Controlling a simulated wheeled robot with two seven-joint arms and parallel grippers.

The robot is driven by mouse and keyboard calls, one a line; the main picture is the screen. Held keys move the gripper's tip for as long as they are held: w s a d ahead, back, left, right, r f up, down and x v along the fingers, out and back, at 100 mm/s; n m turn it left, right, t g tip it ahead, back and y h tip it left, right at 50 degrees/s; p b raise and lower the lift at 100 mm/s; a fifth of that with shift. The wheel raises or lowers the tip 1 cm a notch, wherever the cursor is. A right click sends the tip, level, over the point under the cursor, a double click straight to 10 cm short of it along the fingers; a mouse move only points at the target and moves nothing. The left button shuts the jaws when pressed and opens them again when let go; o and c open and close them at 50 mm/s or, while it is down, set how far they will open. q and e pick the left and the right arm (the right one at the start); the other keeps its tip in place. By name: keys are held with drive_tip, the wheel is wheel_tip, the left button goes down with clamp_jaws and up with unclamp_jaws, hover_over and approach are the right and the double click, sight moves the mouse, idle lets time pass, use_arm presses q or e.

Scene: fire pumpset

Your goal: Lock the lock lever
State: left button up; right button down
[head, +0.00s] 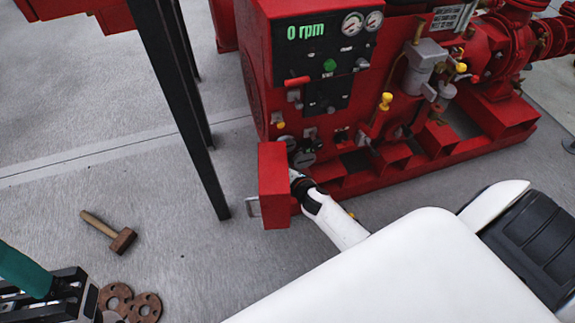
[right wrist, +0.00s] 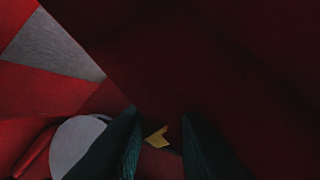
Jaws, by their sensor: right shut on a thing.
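My right arm reaches to the red box (head: 274,186) at the front corner of the red pump set, and its gripper is hidden behind this box in the head view. In the right wrist view, my right gripper (right wrist: 158,122) shows two dark green fingers. A small yellow piece, seemingly the lock lever (right wrist: 156,137), shows between them, and the gripper is shut on it. The view is dark, and most of the lever is hidden. My left gripper (head: 28,272) is at the lower left edge, partly cut off, away from the pump set.
The red pump set (head: 440,165) with its gauge panel reading 0 rpm fills the upper right. A black table leg (head: 185,100) stands left of the red box. A hammer (head: 110,232) and rusty discs (head: 130,303) lie on the grey floor, which is otherwise clear at left.

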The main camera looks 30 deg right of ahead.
drive_tip(key=shift+a+n+h, duration=0.4)
drive_tip(key=shift+n+h, duration=0.1)
drive_tip(key=shift+n, duration=0.2)
drive_tip(key=c, duration=1.3)
unclamp_jaws()
drive_tip(key=shift+c, duration=0.2)
drive_tip(key=shift+d, duration=0.1)
